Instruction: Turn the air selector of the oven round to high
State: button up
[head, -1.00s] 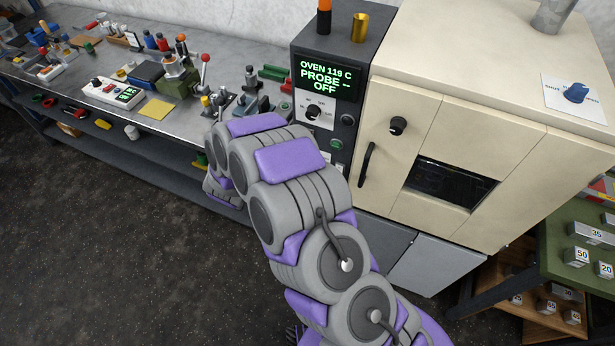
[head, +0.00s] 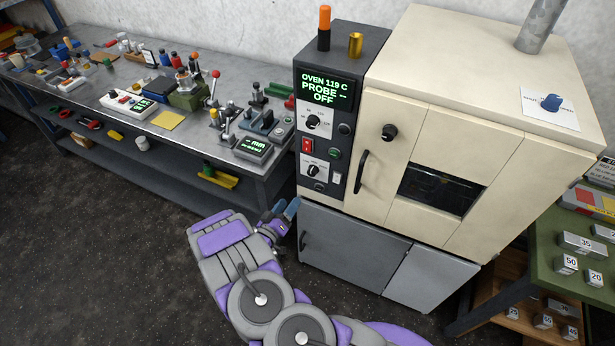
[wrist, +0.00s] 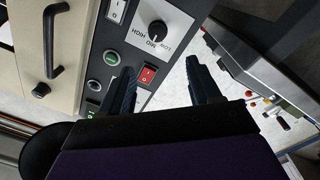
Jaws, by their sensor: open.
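The air selector is a black knob (head: 313,170) on a white plate, low on the oven's dark control panel. In the wrist view the selector knob (wrist: 158,30) has LOW, MID and HIGH printed around it; its white mark seems to point near MID, but it is small. My gripper (head: 280,212) is in front of the oven's lower left corner, below the selector and apart from it. In the wrist view my gripper (wrist: 163,82) has its two dark fingers spread and nothing between them. The selector lies beyond the fingertips.
A red switch (wrist: 148,75), a green button (wrist: 112,57) and a white switch (wrist: 117,10) surround the selector. A second knob (head: 313,121) sits higher on the panel. The oven door has a black handle (head: 361,172). A cluttered bench (head: 190,135) stands left; the floor before it is clear.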

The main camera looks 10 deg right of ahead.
aim_at(310, 174)
jog(key=x, duration=1.5)
jog(key=shift+d, duration=0.1)
jog(key=shift+c, duration=0.4)
jog(key=shift+s, duration=0.1)
jog(key=c, duration=1)
jog(key=shift+o, duration=0.2)
